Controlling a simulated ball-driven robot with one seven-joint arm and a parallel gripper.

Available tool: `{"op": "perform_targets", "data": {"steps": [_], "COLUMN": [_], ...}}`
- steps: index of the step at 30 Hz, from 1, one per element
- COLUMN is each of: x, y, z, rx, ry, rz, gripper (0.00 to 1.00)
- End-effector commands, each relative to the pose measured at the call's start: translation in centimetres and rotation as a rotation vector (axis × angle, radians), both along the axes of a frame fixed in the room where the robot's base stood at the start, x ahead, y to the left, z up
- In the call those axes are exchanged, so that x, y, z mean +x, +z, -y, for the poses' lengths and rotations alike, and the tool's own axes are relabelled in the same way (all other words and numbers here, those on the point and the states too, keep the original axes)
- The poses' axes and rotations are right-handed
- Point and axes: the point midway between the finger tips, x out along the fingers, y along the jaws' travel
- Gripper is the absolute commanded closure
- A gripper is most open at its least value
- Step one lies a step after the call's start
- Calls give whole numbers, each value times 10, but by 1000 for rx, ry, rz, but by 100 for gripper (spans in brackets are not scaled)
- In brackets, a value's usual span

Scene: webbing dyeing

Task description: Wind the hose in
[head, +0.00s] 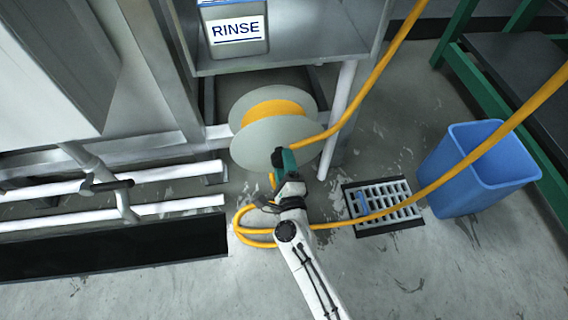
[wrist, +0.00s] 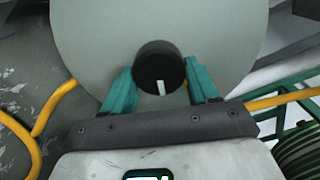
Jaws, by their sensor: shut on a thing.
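The hose reel (head: 262,143) is a grey disc with yellow hose wound on its hub, low under the rinse unit. Its face fills the upper wrist view (wrist: 105,40). My gripper (head: 283,158) is at the lower edge of the reel's face. Its teal fingers are shut on the black crank knob (wrist: 160,68), which has a white mark. The yellow hose (head: 365,90) runs off the reel up to the right. Loose loops (head: 245,222) lie on the floor left of my gripper, and a length crosses the drain to the right.
A blue bin (head: 478,170) stands at the right, with hose passing in front of it. A floor drain grate (head: 405,215) with a small blue thing on it lies beside the bin. White pipes (head: 150,175) and a dark trough (head: 110,248) are at the left. A RINSE sign (head: 237,30) is above.

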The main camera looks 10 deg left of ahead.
Motion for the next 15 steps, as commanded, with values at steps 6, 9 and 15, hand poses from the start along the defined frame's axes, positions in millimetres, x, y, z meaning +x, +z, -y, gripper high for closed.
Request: {"op": "perform_targets", "data": {"steps": [6, 9, 15], "x": [0, 0, 0], "y": [-2, -2, -1], "z": [1, 1, 1], "rx": [-2, -2, -1], "ry": [-2, -2, -1], "rz": [-3, -3, -1], "gripper": [71, 32, 17]}}
